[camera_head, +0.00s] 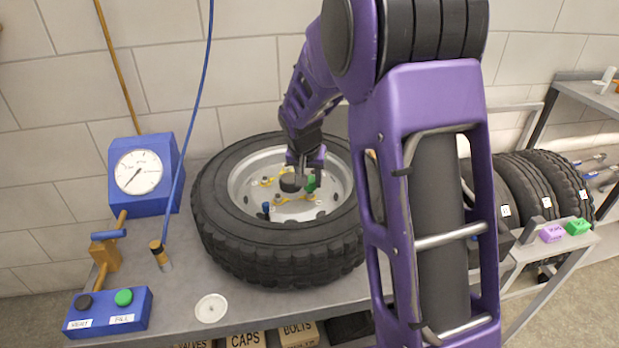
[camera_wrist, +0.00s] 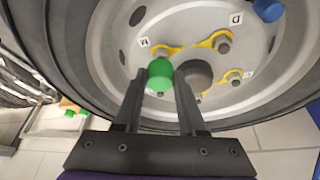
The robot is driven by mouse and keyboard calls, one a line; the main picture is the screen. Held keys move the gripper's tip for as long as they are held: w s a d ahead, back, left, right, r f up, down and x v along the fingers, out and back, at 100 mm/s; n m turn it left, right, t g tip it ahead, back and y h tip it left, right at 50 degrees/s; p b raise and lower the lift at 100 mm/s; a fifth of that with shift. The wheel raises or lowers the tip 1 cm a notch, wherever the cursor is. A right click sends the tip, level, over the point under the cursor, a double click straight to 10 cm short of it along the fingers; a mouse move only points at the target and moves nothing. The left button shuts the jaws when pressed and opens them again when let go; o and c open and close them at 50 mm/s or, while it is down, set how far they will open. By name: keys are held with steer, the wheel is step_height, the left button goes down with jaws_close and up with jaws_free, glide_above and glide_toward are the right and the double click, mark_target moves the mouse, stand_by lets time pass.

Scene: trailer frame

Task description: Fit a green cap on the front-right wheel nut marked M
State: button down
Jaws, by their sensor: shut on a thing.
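My gripper (camera_wrist: 159,88) is shut on a green cap (camera_wrist: 160,72), which sits between its fingertips over the wheel's face. In the head view my gripper (camera_head: 304,166) is above the wheel (camera_head: 275,238), with the green cap (camera_head: 311,183) at its right side. In the wrist view the label M (camera_wrist: 143,42) is on the rim just beyond the cap, and a yellow pointer (camera_wrist: 172,50) shows beside it. The cap hides the nut there, and I cannot tell whether it touches or sits on it.
A dark round hub (camera_wrist: 195,74) stands close beside the right finger. Other nuts with yellow pointers (camera_wrist: 222,44) and a blue cap (camera_wrist: 268,9) are around it.

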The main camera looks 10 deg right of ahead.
steer(key=shift+f, duration=1.35)
jaws_free()
steer(key=shift+w+a+r+p, duration=0.15)
steer(key=shift+r+p, duration=0.5)
steer(key=shift+r, duration=0.55)
steer(key=shift+r+p, duration=1.8)
steer(key=shift+r, duration=1.05)
steer(key=shift+d, duration=0.2)
